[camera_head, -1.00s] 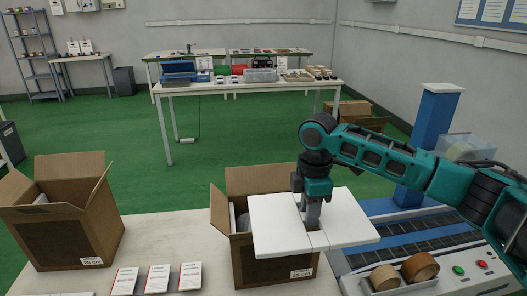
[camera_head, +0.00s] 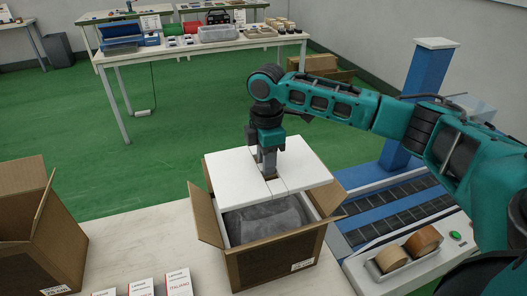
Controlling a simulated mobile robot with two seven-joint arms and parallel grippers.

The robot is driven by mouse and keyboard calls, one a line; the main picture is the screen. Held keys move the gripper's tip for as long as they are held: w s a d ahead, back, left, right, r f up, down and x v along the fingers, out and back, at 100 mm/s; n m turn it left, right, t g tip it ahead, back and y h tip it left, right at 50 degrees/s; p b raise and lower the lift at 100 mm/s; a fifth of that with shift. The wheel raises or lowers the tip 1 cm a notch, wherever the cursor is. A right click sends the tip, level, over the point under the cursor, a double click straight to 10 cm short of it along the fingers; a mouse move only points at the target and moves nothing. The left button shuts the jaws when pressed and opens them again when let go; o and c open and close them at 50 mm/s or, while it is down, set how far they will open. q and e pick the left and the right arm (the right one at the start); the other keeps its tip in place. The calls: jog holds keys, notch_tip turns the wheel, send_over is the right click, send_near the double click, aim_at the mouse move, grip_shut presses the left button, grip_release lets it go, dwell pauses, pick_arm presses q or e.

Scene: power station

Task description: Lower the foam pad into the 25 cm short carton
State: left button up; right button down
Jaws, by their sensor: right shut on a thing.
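My right gripper (camera_head: 268,172) points down and is shut on the white foam pad (camera_head: 237,177). The pad is roughly level over the back part of an open carton (camera_head: 268,265). The pad spans the opening about from side to side, and its front edge leaves the front part of the opening uncovered. A grey wrapped item (camera_head: 262,219) shows inside there. Whether the pad touches the carton's back or side flaps, I cannot tell. The carton's label is too small to read surely. My left gripper is out of view.
A second open carton (camera_head: 40,245) stands at the left on the pale table (camera_head: 120,240). Several white and red boxes (camera_head: 179,284) stand at the front. A conveyor (camera_head: 385,215) with tape rolls (camera_head: 422,240) and a blue column (camera_head: 425,95) is at the right.

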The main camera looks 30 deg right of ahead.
jog(key=b, duration=0.1)
send_near(266, 212)
notch_tip(266, 212, down, 3)
jog(key=b, duration=0.8)
jog(key=shift+r, duration=0.15)
jog(key=shift+f+p, duration=0.35)
jog(key=shift+f, duration=1.35)
jog(key=c, duration=0.8)
grip_release()
